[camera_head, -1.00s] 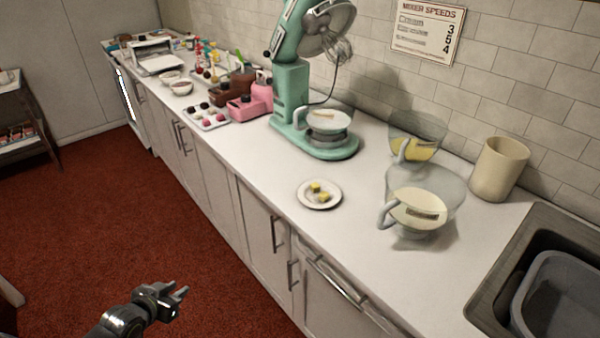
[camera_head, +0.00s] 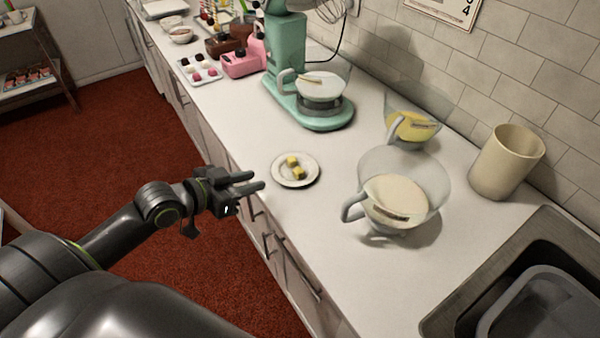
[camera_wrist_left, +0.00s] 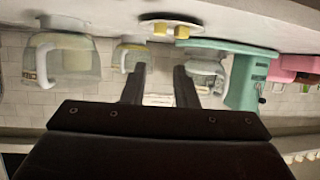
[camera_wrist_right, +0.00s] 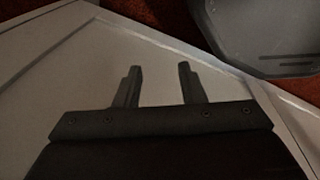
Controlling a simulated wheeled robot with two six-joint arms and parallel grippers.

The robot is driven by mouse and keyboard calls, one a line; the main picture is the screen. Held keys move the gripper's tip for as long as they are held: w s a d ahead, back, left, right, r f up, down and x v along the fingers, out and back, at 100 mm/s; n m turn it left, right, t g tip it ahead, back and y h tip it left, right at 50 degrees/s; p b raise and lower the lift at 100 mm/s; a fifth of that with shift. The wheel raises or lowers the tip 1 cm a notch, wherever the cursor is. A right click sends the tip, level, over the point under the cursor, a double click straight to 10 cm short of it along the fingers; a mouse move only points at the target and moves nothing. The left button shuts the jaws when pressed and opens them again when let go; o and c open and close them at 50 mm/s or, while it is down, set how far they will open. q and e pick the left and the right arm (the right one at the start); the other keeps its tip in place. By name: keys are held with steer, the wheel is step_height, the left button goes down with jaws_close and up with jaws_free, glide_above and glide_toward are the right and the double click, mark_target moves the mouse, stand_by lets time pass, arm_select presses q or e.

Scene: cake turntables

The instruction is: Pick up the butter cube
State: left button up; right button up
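Two yellow butter cubes lie on a small white plate; the nearer one (camera_head: 298,173) and the farther one (camera_head: 292,161) sit close together near its middle. The plate (camera_head: 281,178) is near the counter's front edge. My left gripper (camera_head: 259,181) is open and empty, left of the plate, by the counter edge and apart from the cubes. In the left wrist view the picture is upside down, and the cubes (camera_wrist_left: 181,31) show at the top, beyond the open fingers (camera_wrist_left: 159,75). My right gripper (camera_wrist_right: 158,75) is open and empty before a pale panel, seen only in its wrist view.
A glass bowl of white powder (camera_head: 400,205) stands right of the plate, a bowl of yellow contents (camera_head: 413,128) behind it. A green mixer (camera_head: 287,55) stands at the back. A beige crock (camera_head: 507,160) and a sink (camera_head: 463,310) are to the right.

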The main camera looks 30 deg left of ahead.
arm_select(q)
glide_toward(297, 171)
steer(key=x, duration=0.4)
steer(key=shift+w+r, duration=0.1)
steer(key=shift+r, duration=0.3)
steer(key=p+x, duration=0.1)
steer(key=x, duration=0.3)
steer(key=shift+f+p, duration=0.25)
steer(key=shift+p, duration=0.1)
steer(key=shift+w+d+f, duration=0.15)
steer(key=shift+w+f, duration=0.2)
steer(key=shift+w, duration=0.1)
arm_select(e)
steer(key=shift+w+d+r, duration=0.2)
steer(key=shift+w+r, duration=0.05)
steer(key=shift+r, duration=0.2)
steer(key=shift+w+d+r, duration=0.15)
steer(key=shift+w+r, duration=0.05)
steer(key=shift+r, duration=0.25)
arm_select(q)
jaws_close()
arm_select(e)
steer(key=shift+a, duration=0.15)
